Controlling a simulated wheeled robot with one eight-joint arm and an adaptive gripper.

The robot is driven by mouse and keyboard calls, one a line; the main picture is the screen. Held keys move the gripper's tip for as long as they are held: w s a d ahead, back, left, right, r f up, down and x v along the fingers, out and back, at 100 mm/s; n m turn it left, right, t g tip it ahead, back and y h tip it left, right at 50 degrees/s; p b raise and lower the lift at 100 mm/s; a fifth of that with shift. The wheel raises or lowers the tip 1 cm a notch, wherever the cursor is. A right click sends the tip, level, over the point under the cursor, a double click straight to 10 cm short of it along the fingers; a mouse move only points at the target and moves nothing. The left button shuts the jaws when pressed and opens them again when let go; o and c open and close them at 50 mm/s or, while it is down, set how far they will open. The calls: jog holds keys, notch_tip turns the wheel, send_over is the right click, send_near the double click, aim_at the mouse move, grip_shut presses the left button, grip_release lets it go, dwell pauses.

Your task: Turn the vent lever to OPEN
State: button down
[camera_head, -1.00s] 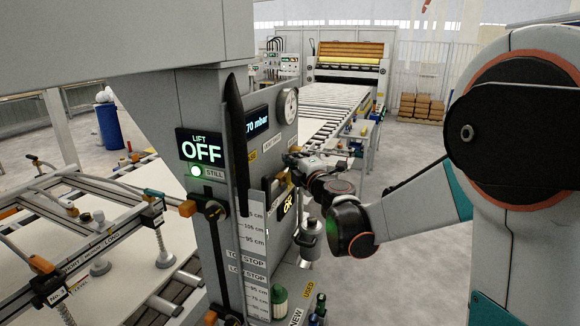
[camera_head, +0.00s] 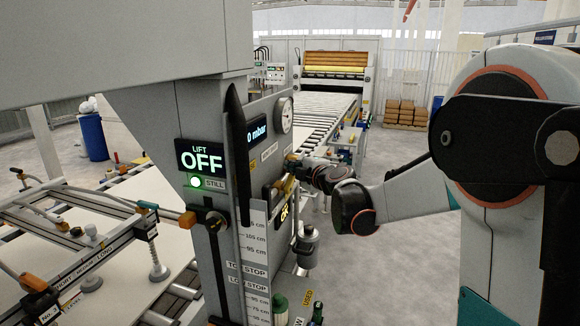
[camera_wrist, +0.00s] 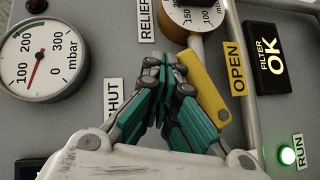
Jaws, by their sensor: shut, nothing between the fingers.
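The yellow vent lever (camera_wrist: 205,88) is in the wrist view, angled down and right from a metal shaft, between the SHUT label (camera_wrist: 113,98) and the OPEN label (camera_wrist: 237,68). It lies nearer OPEN. My gripper (camera_wrist: 165,70) is shut and empty, its teal-sided fingers just left of the lever and overlapping its edge; contact cannot be told. In the head view my gripper (camera_head: 292,168) is at the side panel of the grey column, by the yellow lever (camera_head: 286,187), which is partly hidden.
A pressure gauge (camera_wrist: 42,58) is at the left of the panel, with another dial (camera_wrist: 192,12) at the top. The FILTER OK display (camera_wrist: 271,57) and a green RUN lamp (camera_wrist: 287,155) are on the right. A grey canister (camera_head: 306,245) hangs below my gripper.

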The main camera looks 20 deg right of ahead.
jog(key=shift+w+d+f+m+g, duration=0.3)
jog(key=shift+w+m+g, duration=0.1)
jog(key=shift+m+g, duration=0.15)
jog(key=shift+w+f, duration=0.1)
jog(key=shift+f, duration=0.05)
jog(key=shift+w+d+f, duration=0.15)
jog(key=shift+d+f, duration=0.05)
dwell(0.6)
